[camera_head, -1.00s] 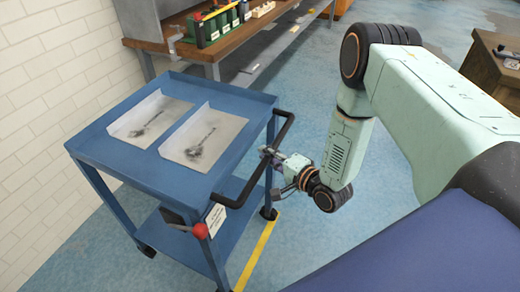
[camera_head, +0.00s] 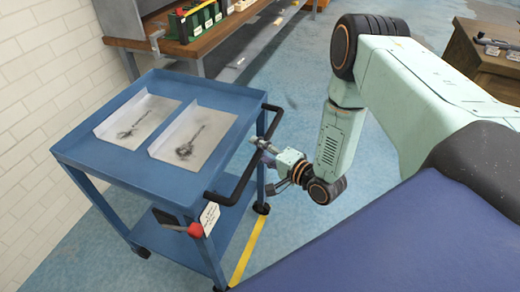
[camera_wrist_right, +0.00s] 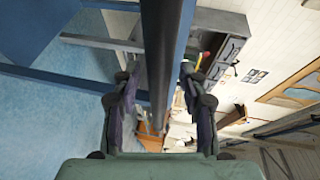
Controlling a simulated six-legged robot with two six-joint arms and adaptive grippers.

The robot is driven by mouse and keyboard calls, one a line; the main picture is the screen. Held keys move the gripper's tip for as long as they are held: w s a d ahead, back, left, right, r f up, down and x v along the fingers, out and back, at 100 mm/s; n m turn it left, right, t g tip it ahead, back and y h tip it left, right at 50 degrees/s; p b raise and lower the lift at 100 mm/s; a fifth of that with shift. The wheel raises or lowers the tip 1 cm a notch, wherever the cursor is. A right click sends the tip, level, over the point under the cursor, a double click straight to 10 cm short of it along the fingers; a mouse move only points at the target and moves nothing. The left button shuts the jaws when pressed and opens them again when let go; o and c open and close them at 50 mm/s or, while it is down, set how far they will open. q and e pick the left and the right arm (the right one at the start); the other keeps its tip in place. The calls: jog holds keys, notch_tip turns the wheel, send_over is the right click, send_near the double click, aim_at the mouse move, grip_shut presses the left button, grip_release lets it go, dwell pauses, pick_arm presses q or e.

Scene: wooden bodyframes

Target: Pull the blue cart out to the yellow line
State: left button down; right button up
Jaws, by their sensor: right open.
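The blue cart (camera_head: 150,175) stands at the left in the head view, with a black handle (camera_head: 232,188) along its right side. The yellow line (camera_head: 248,252) is on the floor along the cart's right side; a caster (camera_head: 262,208) is at its far end. My right gripper (camera_head: 261,146) is at the handle. In the right wrist view, its two fingers (camera_wrist_right: 157,88) stand apart on either side of the dark handle bar (camera_wrist_right: 158,50). I cannot tell whether they touch it. My left gripper is not in view.
Two pale trays (camera_head: 137,120) (camera_head: 193,135) lie on the cart's top. A red knob (camera_head: 195,230) is at its near end. A white brick wall (camera_head: 40,95) runs along the left. A wooden workbench (camera_head: 215,48) is behind the cart. Blue floor is open to the right.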

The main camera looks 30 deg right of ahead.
jog(key=shift+a, duration=0.1)
jog(key=shift+s, duration=0.2)
jog(key=v, duration=1.1)
jog(key=shift+s, duration=0.3)
jog(key=shift+r, duration=0.1)
